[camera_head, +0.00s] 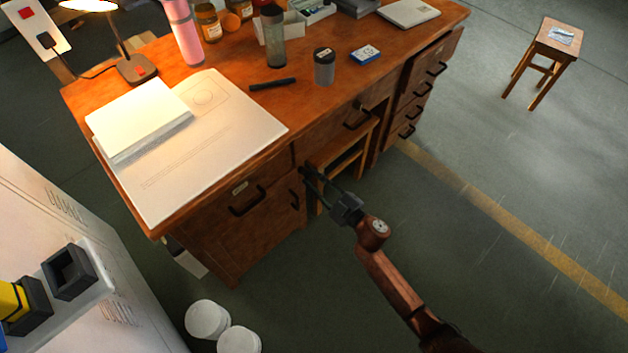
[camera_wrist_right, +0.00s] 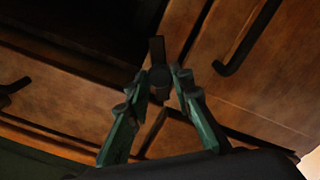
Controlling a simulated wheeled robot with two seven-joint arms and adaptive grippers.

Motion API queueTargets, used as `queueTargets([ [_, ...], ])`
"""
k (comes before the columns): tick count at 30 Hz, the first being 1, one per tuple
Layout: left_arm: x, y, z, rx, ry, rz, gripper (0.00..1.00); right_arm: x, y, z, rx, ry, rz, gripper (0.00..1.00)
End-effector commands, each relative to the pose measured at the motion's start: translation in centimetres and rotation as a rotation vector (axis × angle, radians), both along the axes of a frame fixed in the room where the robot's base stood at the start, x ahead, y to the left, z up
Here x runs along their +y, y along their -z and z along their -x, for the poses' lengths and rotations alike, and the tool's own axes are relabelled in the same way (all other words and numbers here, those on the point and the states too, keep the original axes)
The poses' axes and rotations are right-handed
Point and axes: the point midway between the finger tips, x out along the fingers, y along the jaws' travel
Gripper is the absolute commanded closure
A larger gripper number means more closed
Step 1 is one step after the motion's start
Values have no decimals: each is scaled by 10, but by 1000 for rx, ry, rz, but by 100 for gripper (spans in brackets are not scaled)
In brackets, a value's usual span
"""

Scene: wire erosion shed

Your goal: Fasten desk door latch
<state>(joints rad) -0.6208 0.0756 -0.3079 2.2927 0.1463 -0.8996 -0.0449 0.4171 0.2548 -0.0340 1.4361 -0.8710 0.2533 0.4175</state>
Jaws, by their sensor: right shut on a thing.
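The wooden desk (camera_head: 335,130) has a door (camera_head: 255,225) at its left end, with dark handles on it. My right gripper (camera_head: 307,177) reaches the right edge of this door from the right. In the right wrist view the green fingers of my right gripper (camera_wrist_right: 162,84) are closed around a small dark latch (camera_wrist_right: 157,50) with a round hub and an upright bar. The latch sits by a seam between wooden panels. In the head view the fingers hide the latch. My left gripper is not in view.
A wooden stool (camera_head: 345,160) stands under the desk. Papers (camera_head: 210,155), a lamp (camera_head: 138,70) and jars cover the desktop. White tubs (camera_head: 207,319) stand on the floor at lower left, beside a pale cabinet (camera_head: 60,200).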

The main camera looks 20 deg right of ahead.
Motion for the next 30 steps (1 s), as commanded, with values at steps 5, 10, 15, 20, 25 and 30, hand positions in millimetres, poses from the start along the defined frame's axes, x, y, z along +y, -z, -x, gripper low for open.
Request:
queueTargets([
  [5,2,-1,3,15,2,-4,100,0,1,1,-56,-1,156,100],
  [10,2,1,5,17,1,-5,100,0,2,1,-111,0,310,100],
  [15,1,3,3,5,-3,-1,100,0,3,1,-165,-1,462,100],
  [20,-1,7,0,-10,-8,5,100,0,4,1,-216,-2,603,100],
  [25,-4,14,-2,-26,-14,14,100,1,4,1,-265,-3,741,100],
  [30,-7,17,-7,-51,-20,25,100,1,4,1,-306,-3,853,100],
])
